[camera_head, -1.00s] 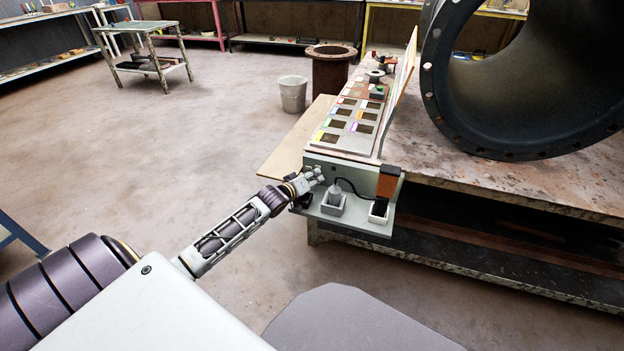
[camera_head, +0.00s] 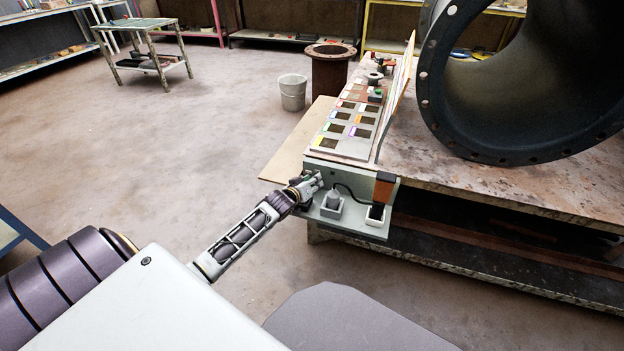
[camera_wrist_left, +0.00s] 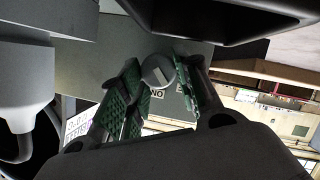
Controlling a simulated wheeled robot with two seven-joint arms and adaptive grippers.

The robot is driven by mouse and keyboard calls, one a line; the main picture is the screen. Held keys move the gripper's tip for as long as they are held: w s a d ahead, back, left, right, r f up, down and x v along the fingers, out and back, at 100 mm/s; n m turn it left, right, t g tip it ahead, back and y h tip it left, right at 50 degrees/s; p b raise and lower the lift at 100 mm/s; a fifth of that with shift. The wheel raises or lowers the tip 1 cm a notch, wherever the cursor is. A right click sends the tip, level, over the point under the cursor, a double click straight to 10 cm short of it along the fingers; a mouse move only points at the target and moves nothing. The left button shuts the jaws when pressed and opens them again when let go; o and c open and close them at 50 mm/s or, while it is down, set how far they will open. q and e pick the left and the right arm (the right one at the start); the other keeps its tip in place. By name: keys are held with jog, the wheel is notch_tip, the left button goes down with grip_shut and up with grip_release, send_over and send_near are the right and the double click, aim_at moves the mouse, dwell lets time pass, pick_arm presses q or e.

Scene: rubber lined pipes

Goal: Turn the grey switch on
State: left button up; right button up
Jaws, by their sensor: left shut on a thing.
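The grey switch (camera_wrist_left: 157,72) is a round knob on a grey panel, with part of a label reading "ON" upside down beside it in the left wrist view. My left gripper (camera_wrist_left: 160,80) has its green-padded fingers on both sides of the knob and is shut on it. In the head view my left gripper (camera_head: 313,183) is at the left end of the grey panel (camera_head: 350,174) on the table's near end, and it hides the switch there. My right gripper is not in view.
A grey plug (camera_head: 333,198) in a holder and an orange-and-black device (camera_head: 382,192) on a black cable sit just right of my gripper. A board of coloured squares (camera_head: 345,130) and a large dark pipe (camera_head: 500,110) are on the table.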

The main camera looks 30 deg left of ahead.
pick_arm(q)
jog(key=shift+d+m+y+p, duration=0.1)
jog(key=shift+m+y+p, duration=0.3)
jog(key=shift+p, duration=0.45)
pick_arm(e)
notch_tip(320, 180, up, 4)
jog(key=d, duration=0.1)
pick_arm(q)
jog(key=shift+d+r+m+g+y+p, duration=0.1)
jog(key=shift+m+g+y+p, duration=0.2)
jog(key=shift+m+p, duration=0.6)
jog(key=shift+d+m+y+p, duration=0.15)
jog(key=shift+m+y+p, duration=0.35)
jog(key=shift+p, duration=0.4)
jog(key=shift+w+d+m+y, duration=0.1)
jog(key=shift+m+y, duration=0.3)
jog(key=shift+m, duration=0.1)
jog(key=shift+m+g, duration=0.3)
jog(key=shift+m, duration=0.1)
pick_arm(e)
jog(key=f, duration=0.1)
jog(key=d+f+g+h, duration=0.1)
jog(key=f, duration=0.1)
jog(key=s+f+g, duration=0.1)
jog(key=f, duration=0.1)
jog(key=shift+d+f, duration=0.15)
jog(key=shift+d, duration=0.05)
pick_arm(q)
jog(key=shift+y, duration=0.3)
